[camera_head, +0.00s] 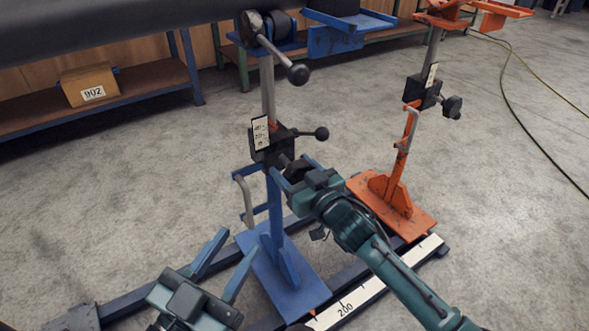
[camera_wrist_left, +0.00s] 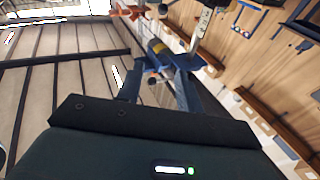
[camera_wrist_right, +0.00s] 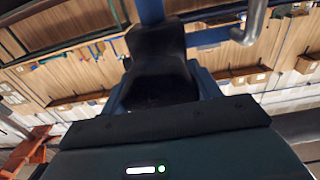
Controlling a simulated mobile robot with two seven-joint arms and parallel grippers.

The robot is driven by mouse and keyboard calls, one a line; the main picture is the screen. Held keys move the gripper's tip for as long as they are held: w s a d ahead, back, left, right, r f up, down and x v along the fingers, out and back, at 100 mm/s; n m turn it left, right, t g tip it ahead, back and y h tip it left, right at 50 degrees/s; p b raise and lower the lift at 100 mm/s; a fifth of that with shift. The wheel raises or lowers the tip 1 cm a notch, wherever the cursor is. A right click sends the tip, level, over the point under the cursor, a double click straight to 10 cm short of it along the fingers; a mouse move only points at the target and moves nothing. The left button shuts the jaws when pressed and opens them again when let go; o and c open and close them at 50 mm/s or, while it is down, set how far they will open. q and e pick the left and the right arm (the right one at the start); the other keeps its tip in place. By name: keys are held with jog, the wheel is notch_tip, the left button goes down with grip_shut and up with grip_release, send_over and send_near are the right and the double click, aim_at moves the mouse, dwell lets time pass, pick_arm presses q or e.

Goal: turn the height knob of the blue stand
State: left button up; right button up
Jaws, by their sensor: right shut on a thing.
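The blue stand (camera_head: 285,240) stands in the middle of the head view, its grey post rising through a black clamp block (camera_head: 272,149). A black height knob (camera_head: 288,166) sticks out of the block towards me. My right gripper (camera_head: 299,171) is shut on this knob. The black knob (camera_wrist_right: 158,62) also shows between its fingers in the right wrist view, dark and large; its turn angle is hard to tell. My left gripper (camera_head: 224,258) is open and empty, low in front of the stand's left side. Its spread fingers (camera_wrist_left: 159,88) show in the left wrist view.
A second black ball-ended lever (camera_head: 320,133) sticks out right of the block. A grey handle (camera_head: 245,200) is on the stand's left. A crank (camera_head: 296,73) hangs above, near the dark pipe (camera_head: 120,25). An orange stand (camera_head: 398,195) is to the right. A scale rail (camera_head: 370,290) lies on the floor.

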jog(key=c, duration=0.3)
jog(key=shift+c, duration=0.2)
